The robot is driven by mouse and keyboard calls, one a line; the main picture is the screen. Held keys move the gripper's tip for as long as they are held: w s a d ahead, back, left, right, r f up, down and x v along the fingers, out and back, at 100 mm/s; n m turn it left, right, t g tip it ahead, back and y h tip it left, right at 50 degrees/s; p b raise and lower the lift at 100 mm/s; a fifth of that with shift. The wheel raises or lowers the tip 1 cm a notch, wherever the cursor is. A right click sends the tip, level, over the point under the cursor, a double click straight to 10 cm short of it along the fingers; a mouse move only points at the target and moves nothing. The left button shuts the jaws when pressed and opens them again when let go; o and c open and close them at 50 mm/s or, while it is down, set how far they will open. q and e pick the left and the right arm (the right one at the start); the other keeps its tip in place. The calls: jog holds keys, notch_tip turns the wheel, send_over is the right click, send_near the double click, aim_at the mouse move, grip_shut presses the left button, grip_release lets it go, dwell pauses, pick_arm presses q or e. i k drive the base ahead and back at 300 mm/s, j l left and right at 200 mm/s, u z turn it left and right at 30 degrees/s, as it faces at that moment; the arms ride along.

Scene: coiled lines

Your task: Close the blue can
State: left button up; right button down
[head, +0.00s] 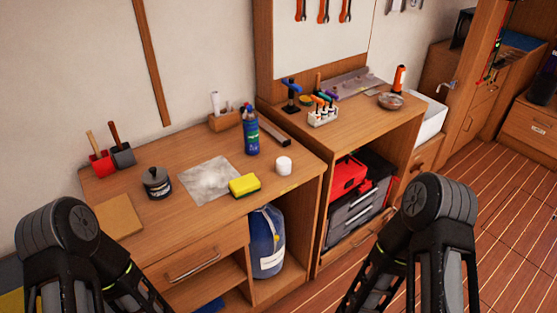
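A blue can (251,133) with a dark label stands upright near the back right of the left workbench. Its narrow top looks blue with a small reddish spot; I cannot tell whether a cap is on it. A small white cylindrical piece (284,165), perhaps a cap, stands on the bench to the right and in front of the can. A large blue container (267,242) with a white label stands on the open shelf below. My two arms rise at the lower left and lower right, apart from all these things. Neither gripper's fingertips can be seen.
A yellow sponge (244,185), a grey cloth (206,180), and a dark lidded pot (157,183) are on the left bench (215,140). A wooden box (225,121) and a dark bar (275,132) lie near the can. A tool rack (322,115) stands on the right bench.

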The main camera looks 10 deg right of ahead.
aim_at(249, 120)
jog(key=i+l, duration=0.15)
jog(key=l, duration=0.2)
jog(key=i+l, duration=0.15)
jog(key=l, duration=0.15)
jog(key=i+l, duration=0.1)
jog(key=l, duration=0.25)
jog(key=i+l, duration=0.15)
jog(key=l, duration=0.15)
jog(key=i+l, duration=0.15)
jog(key=l, duration=0.2)
jog(key=u, duration=1.65)
